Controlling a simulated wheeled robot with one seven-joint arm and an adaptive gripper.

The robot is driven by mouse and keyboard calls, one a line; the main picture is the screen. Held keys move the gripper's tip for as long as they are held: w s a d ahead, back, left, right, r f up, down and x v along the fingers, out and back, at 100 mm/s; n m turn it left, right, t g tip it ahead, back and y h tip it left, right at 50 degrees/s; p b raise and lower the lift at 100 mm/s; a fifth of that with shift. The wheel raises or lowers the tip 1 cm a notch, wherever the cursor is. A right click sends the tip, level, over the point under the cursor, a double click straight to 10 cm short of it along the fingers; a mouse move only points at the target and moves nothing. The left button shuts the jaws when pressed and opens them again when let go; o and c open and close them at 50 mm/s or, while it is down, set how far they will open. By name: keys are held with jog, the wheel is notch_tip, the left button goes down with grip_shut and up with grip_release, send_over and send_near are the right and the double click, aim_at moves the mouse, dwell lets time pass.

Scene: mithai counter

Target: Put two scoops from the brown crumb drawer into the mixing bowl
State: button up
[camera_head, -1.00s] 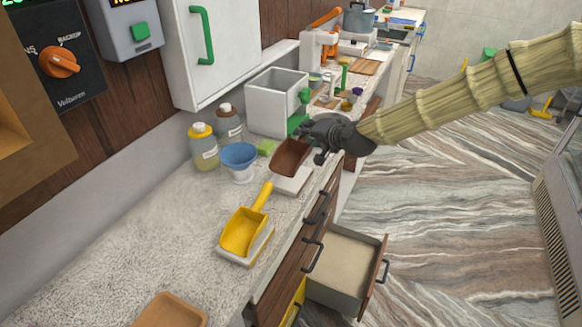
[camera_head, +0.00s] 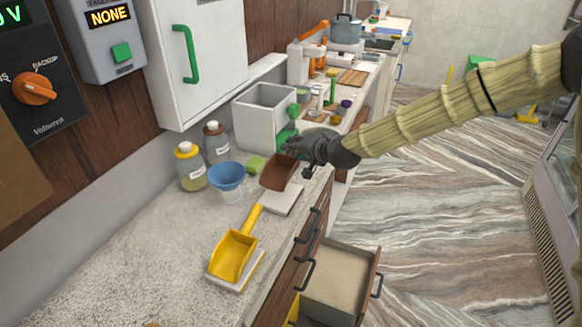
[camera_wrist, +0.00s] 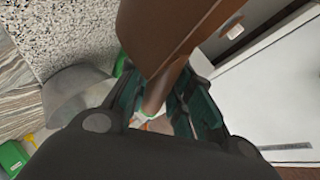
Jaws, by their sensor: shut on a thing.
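My gripper (camera_head: 306,150) is shut on the handle of a brown scoop (camera_head: 279,172). The scoop is above the counter near a white pad. In the wrist view the scoop (camera_wrist: 175,38) rises from between my gripper's fingers (camera_wrist: 160,115). An open drawer (camera_head: 376,262) below the counter holds pale beige, fine-grained stuff; I see no brown crumbs in it. A blue bowl (camera_head: 227,176) stands on a pale base left of the scoop; I cannot tell whether it is the mixing bowl.
A yellow scoop (camera_head: 233,257) rests on a white holder (camera_head: 258,272). Two bottles (camera_head: 190,168), a white bin (camera_head: 262,108) and a green object (camera_head: 288,134) stand behind. The open drawer juts over the floor.

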aim_at(293, 163)
jog(key=shift+f+p, duration=0.7)
jog(key=shift+f, duration=2.2)
jog(key=shift+f, duration=0.1)
jog(key=shift+f, duration=0.1)
jog(key=o, duration=0.9)
jog(key=shift+o, duration=0.2)
